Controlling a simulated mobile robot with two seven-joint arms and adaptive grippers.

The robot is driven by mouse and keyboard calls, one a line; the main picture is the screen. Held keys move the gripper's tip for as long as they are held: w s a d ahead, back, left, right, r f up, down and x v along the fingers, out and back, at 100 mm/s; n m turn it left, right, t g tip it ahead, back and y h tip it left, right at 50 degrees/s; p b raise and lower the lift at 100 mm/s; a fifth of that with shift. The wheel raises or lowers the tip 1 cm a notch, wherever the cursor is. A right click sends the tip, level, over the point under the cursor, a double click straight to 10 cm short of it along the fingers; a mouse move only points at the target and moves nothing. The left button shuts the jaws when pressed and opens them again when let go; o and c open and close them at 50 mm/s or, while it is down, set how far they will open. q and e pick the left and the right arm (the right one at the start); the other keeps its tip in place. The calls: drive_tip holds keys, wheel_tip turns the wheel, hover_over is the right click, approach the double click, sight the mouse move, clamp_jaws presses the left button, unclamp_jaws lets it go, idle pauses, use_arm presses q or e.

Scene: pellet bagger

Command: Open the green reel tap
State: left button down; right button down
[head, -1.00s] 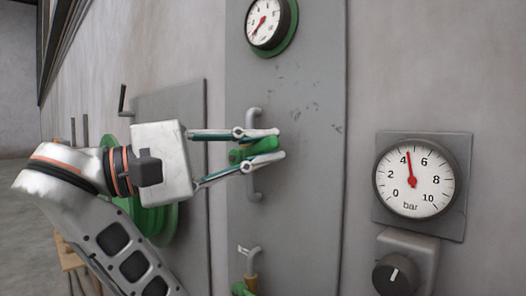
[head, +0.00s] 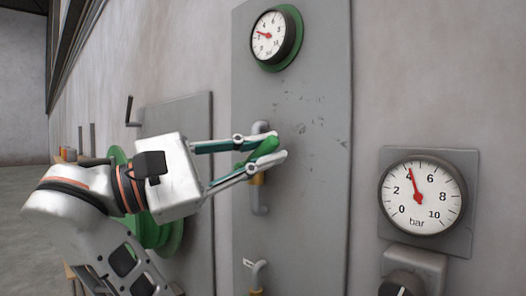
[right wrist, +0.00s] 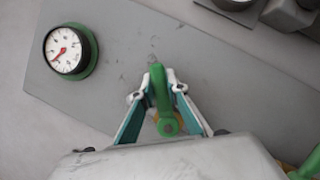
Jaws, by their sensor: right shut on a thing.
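The green tap handle (head: 262,150) sits on a grey pipe with a brass-coloured body (head: 257,179), on the grey panel (head: 305,200). The handle slants up to the right in the head view. My right gripper (head: 278,146) has its fingers on either side of the handle and is shut on it. The right wrist view also shows the green handle (right wrist: 161,95) between the fingers (right wrist: 160,92). The green reel (head: 160,235) is partly hidden behind my right arm. My left gripper is not in view.
A green-rimmed gauge (head: 273,36) is above the tap. A larger bar gauge (head: 421,196) reads about 4, with a black knob (head: 395,288) below it. Another pipe (head: 257,275) is lower on the panel. The panel between tap and upper gauge is clear.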

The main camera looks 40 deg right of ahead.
drive_tip(key=c, duration=2)
unclamp_jaws()
drive_tip(key=shift+o, duration=0.2)
wheel_tip(320, 180, up, 10)
